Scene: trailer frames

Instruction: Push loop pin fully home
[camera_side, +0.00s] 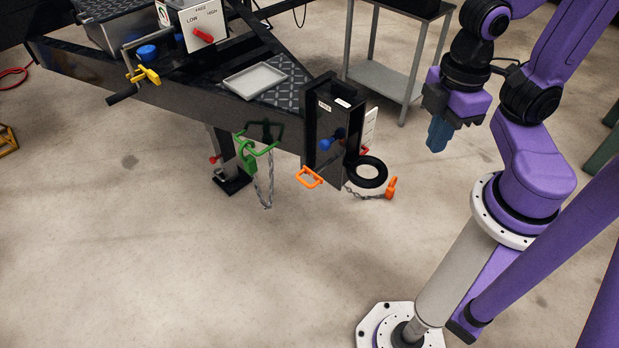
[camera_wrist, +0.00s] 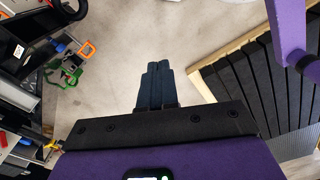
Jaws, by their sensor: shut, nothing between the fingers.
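An orange loop handle (camera_side: 309,178), which looks like the loop pin, sticks out low at the left side of the black upright bracket (camera_side: 324,130) on the trailer's nose. How deep its shaft sits is hidden. An orange piece (camera_side: 391,187) hangs on a short chain to its right. In the wrist view the orange loop (camera_wrist: 88,49) shows at the upper left. My gripper (camera_side: 437,142) is shut and empty, pointing down, well to the right of the bracket and apart from it. Its blue fingers are together in the wrist view (camera_wrist: 159,70).
A black ring (camera_side: 367,172) juts from the bracket's right. A green loop and padlock (camera_side: 250,152) with a hanging chain are to the left. A grey cart (camera_side: 385,80) stands behind. A slatted wooden-edged rack (camera_wrist: 265,85) is at right in the wrist view. Open floor lies between gripper and bracket.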

